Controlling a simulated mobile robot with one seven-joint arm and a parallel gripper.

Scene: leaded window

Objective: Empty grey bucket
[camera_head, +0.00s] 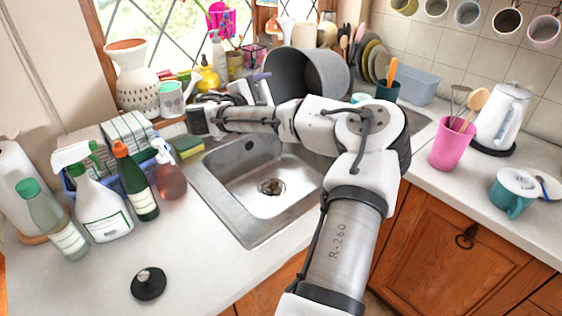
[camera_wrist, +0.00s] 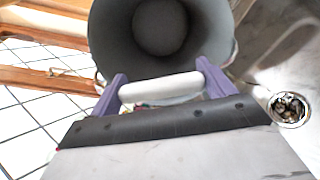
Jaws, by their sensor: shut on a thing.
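The grey bucket (camera_head: 335,77) is tilted on its side above the back of the sink, its mouth turned toward my gripper. In the wrist view I look into the bucket (camera_wrist: 112,38); its round bottom shows and I see nothing in it. My gripper (camera_head: 256,86) is at the bucket's mouth. In the wrist view the purple fingers of my gripper (camera_wrist: 161,88) are shut on a white cylindrical grip (camera_wrist: 161,87), which looks like the bucket's handle. The handle's ends are hidden. My arm crosses in front of the bucket's lower side.
The sink (camera_head: 285,190) lies under my arm, with its drain (camera_head: 270,187) in view. Spray bottles (camera_head: 100,205) and a sponge (camera_head: 189,147) stand left. A pink cup (camera_head: 452,145), a kettle (camera_head: 502,115) and a teal mug (camera_head: 512,195) stand right. Plates (camera_head: 375,62) are behind.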

